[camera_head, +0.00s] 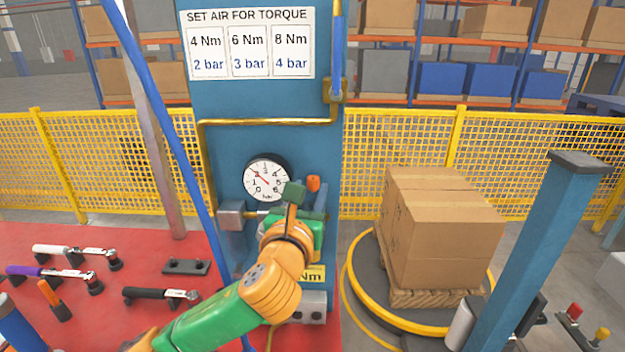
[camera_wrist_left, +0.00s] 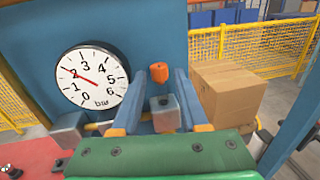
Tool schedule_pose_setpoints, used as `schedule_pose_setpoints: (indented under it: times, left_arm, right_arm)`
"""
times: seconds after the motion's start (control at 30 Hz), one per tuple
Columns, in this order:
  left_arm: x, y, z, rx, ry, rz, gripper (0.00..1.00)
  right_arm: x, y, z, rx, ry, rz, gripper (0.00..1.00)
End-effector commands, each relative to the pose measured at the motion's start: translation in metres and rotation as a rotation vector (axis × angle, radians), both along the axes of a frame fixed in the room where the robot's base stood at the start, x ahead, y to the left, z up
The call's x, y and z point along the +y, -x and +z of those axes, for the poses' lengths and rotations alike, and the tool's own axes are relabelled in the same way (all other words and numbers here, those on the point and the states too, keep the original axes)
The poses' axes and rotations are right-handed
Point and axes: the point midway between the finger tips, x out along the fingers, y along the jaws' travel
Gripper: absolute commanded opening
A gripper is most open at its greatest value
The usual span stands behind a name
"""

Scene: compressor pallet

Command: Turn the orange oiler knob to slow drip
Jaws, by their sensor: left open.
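The orange oiler knob (camera_head: 313,183) stands on the front of the blue column, right of the pressure gauge (camera_head: 266,177). In the left wrist view the knob (camera_wrist_left: 159,73) shows between and slightly beyond the fingertips, with visible gaps on both sides. My left gripper (camera_head: 318,201) is open just below the knob in the head view; its fingers (camera_wrist_left: 160,84) straddle a grey block (camera_wrist_left: 164,113) in the wrist view. The gauge (camera_wrist_left: 94,76) needle points near 2 bar. The arm hides much of the fittings under the knob. My right gripper is out of view.
A red bench (camera_head: 90,322) with torque wrenches lies at left. A sign (camera_head: 251,45) lists torque against air pressure. A carton (camera_head: 440,230) sits on a pallet on a round turntable at right, near a blue post (camera_head: 545,240). Yellow fencing (camera_head: 400,150) runs behind.

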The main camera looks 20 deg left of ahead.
Motion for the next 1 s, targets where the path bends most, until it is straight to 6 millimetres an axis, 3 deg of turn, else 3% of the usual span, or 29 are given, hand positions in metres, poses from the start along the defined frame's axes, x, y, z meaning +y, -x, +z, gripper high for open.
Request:
schedule_pose_setpoints:
  times: [0.13, 0.37, 0.4, 0.57, 1.0]
  left_arm:
    - [0.002, -0.017, 0.001, 0.001, 0.002, 0.000, 0.44]
    - [0.002, -0.020, 0.000, 0.000, 0.004, -0.001, 0.44]
    - [0.002, -0.020, 0.000, 0.000, 0.004, -0.001, 0.41]
    - [0.002, -0.019, 0.000, 0.000, 0.004, -0.001, 0.00]
    - [-0.001, -0.020, 0.003, 0.000, 0.005, 0.070, 0.00]
  right_arm:
    - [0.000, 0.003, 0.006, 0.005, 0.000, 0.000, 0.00]
    - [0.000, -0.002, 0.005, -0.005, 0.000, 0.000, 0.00]
    - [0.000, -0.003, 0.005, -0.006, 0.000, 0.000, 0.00]
    - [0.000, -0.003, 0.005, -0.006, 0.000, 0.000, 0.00]
    - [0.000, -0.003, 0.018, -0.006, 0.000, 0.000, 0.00]
